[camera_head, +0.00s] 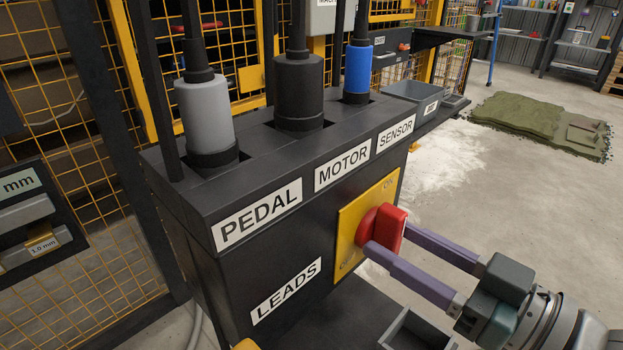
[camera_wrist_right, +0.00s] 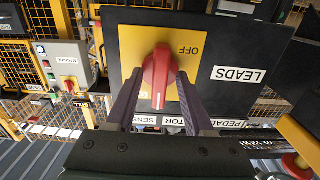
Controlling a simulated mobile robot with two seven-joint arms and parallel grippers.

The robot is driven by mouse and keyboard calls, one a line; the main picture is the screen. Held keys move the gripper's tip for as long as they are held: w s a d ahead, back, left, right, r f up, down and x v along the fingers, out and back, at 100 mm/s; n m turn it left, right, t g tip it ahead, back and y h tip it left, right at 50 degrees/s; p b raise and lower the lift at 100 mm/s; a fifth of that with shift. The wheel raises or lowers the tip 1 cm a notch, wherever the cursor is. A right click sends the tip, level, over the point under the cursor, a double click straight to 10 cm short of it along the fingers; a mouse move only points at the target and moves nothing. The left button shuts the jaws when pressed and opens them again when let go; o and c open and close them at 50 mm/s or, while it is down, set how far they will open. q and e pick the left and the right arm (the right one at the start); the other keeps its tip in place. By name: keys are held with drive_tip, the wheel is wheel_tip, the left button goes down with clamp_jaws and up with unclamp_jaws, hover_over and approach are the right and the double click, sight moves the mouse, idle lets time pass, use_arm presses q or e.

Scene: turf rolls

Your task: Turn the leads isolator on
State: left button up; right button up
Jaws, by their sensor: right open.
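The leads isolator is a red rotary knob (camera_head: 390,226) on a yellow plate (camera_head: 350,222), on the side of a dark box above the LEADS label (camera_head: 287,291). ON is printed at the plate's upper right, OFF at its lower left. My right gripper (camera_head: 388,240) is open, with its purple fingers at the knob. In the right wrist view the fingers (camera_wrist_right: 160,82) stand on both sides of the red handle (camera_wrist_right: 158,72); I cannot tell whether they touch it. A white mark shows at the handle's lower end there. My left gripper is not in view.
Grey (camera_head: 204,115), black (camera_head: 298,88) and blue (camera_head: 357,70) connectors stand in the box top (camera_head: 255,150). An open grey tray (camera_head: 418,330) lies below the gripper. Yellow mesh fencing (camera_head: 60,90) stands behind. Turf (camera_head: 530,120) lies on the open floor at right.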

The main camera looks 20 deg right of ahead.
drive_tip(key=shift+s+d, duration=0.15)
drive_tip(key=shift+s, duration=0.15)
drive_tip(key=p+v, duration=0.1)
drive_tip(key=v, duration=0.8)
drive_tip(key=shift+s, duration=0.15)
